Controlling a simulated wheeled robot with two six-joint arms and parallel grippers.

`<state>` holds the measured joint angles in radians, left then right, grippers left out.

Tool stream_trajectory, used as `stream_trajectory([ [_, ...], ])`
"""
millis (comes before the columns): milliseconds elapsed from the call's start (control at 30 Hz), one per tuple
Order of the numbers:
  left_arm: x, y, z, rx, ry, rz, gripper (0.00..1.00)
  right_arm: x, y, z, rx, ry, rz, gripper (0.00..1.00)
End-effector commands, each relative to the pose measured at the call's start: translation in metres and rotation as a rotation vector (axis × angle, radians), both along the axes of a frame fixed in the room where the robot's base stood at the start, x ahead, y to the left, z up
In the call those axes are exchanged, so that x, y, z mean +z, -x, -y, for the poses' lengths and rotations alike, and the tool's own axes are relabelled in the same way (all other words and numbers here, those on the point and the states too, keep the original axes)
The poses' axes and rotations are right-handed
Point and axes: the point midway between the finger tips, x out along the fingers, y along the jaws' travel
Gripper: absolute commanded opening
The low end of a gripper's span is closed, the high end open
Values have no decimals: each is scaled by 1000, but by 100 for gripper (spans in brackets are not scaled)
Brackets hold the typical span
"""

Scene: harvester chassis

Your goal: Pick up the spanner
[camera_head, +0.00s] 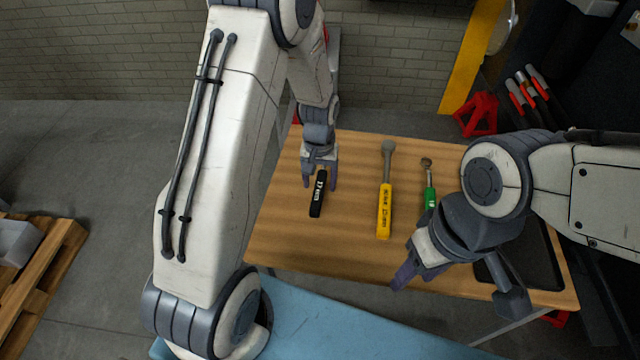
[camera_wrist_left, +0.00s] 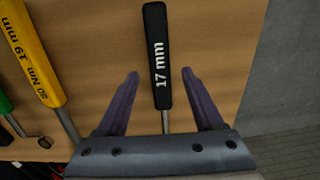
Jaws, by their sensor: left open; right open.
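A black-handled tool marked 17 mm (camera_head: 318,198) lies on the wooden table; it also shows in the left wrist view (camera_wrist_left: 157,55), with a thin metal shaft running under my gripper. A yellow-handled tool (camera_head: 384,205) and a smaller green-handled tool (camera_head: 430,195) lie to its right, roughly parallel. I cannot tell for certain which one is the spanner. My left gripper (camera_head: 320,182) is open above the black tool, its two fingers (camera_wrist_left: 160,78) on either side of the handle without visible contact. My right gripper (camera_head: 408,274) is open and empty over the table's front right.
The wooden table (camera_head: 280,245) has free room in front of the tools. A black tray (camera_head: 545,265) lies at its right, partly behind my right arm. Red-handled tools (camera_head: 525,92) hang at the far right. A wooden pallet (camera_head: 50,265) stands on the floor at left.

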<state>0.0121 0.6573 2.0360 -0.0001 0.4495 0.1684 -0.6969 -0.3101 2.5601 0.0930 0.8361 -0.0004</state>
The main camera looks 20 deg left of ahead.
Motion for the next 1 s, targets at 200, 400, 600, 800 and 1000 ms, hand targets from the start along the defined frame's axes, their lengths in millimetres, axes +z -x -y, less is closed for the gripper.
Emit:
stream_trajectory([
  [200, -10, 0, -1, 2, 0, 1, 69, 0, 0, 0, 0, 0, 0, 50],
  [400, -9, 0, -1, 2, 0, 1, 38, 0, 0, 0, 0, 0, 0, 50],
  [600, -9, 0, -1, 1, 0, 1, 0, 0, 0, 0, 0, 0, 0, 50],
  [800, -9, 0, -1, 1, 0, 2, 0, 0, 0, 0, 0, 0, 0, 50],
  [1000, -9, 0, -1, 1, 0, 2, 0, 0, 0, 0, 0, 0, 0, 50],
])
